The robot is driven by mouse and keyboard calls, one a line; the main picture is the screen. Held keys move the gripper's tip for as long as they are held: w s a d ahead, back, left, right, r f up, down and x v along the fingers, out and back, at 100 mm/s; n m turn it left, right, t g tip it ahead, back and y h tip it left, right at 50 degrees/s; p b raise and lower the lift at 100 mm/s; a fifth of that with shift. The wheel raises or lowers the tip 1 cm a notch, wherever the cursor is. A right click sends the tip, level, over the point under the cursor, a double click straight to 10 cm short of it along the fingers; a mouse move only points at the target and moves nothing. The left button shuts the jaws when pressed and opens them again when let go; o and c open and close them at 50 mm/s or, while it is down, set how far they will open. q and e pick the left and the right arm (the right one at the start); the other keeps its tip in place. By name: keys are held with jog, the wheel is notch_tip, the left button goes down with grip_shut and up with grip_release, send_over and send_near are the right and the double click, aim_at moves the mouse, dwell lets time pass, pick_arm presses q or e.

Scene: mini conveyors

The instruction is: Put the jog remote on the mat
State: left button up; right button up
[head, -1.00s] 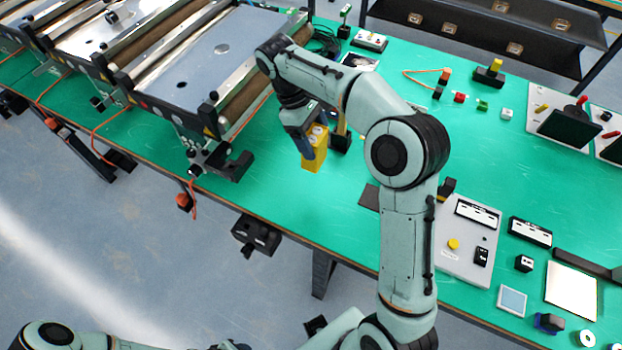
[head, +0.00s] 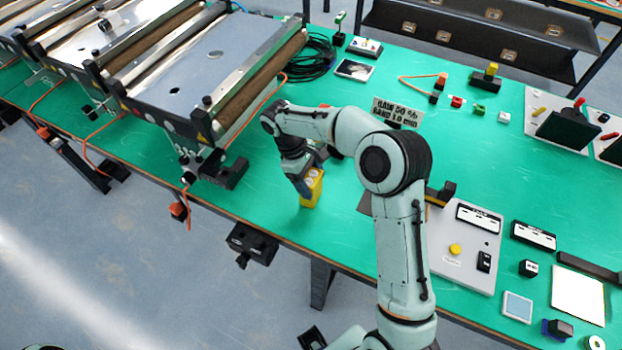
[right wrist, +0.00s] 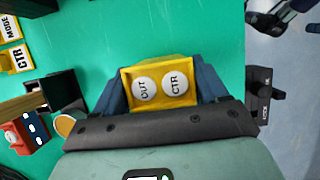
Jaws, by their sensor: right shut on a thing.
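My left gripper does not show.
A grey control panel (head: 462,255) is to the right. A small sign (head: 397,111) stands behind my arm. Open green table lies in front of the dark square.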

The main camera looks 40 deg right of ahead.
jog(key=o, duration=1.2)
jog(key=shift+f, duration=0.1)
jog(key=shift+c, duration=0.2)
pick_arm(q)
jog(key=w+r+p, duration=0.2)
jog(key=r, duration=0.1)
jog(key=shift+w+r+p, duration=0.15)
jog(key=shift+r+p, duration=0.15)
jog(key=shift+p, duration=0.1)
pick_arm(e)
jog(key=v, duration=1.2)
jog(key=shift+a, duration=0.1)
